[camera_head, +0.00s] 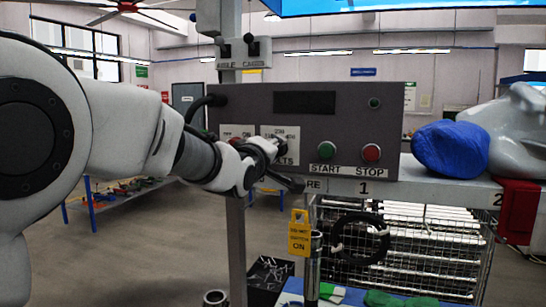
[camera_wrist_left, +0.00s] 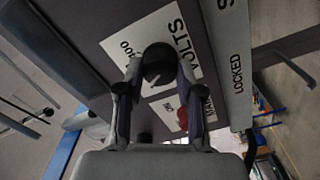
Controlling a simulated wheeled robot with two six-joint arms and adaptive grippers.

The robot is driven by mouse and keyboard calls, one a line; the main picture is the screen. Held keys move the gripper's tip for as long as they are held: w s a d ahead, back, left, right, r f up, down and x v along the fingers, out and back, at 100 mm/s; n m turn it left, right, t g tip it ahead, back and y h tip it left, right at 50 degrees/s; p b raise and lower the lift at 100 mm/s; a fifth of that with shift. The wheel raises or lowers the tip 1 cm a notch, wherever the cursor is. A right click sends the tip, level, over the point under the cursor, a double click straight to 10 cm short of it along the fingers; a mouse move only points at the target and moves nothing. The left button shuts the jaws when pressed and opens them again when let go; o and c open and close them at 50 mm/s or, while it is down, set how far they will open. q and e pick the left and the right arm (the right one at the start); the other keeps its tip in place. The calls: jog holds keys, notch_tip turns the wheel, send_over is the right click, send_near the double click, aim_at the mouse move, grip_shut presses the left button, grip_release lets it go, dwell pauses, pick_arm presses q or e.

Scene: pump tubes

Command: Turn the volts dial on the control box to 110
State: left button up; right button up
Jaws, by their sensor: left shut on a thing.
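The dark grey control box (camera_head: 350,115) stands on a grey shelf. Its volts dial is a black knob (camera_wrist_left: 158,65) on a white label plate (camera_wrist_left: 122,38) marked VOLTS, seen close in the left wrist view. My left gripper (camera_head: 278,150) reaches the front of the box from the left. Its two fingers (camera_wrist_left: 155,78) are shut on the knob, one on each side. The knob's pointer and most of the scale are hidden by my gripper, so I cannot tell the dial's setting.
Right of the dial are a green START button (camera_head: 326,150) and a red STOP button (camera_head: 371,152). A blue lump (camera_head: 450,148) and a shiny grey shape (camera_head: 510,125) stand further right. A yellow tag (camera_head: 300,233) hangs below the shelf (camera_head: 420,185), before a wire cage (camera_head: 440,250).

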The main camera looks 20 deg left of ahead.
pick_arm(q)
jog(key=shift+n+b, duration=0.35)
jog(key=shift+n, duration=1.25)
jog(key=o, duration=0.9)
jog(key=shift+o, duration=1.3)
jog(key=shift+w+d, duration=0.1)
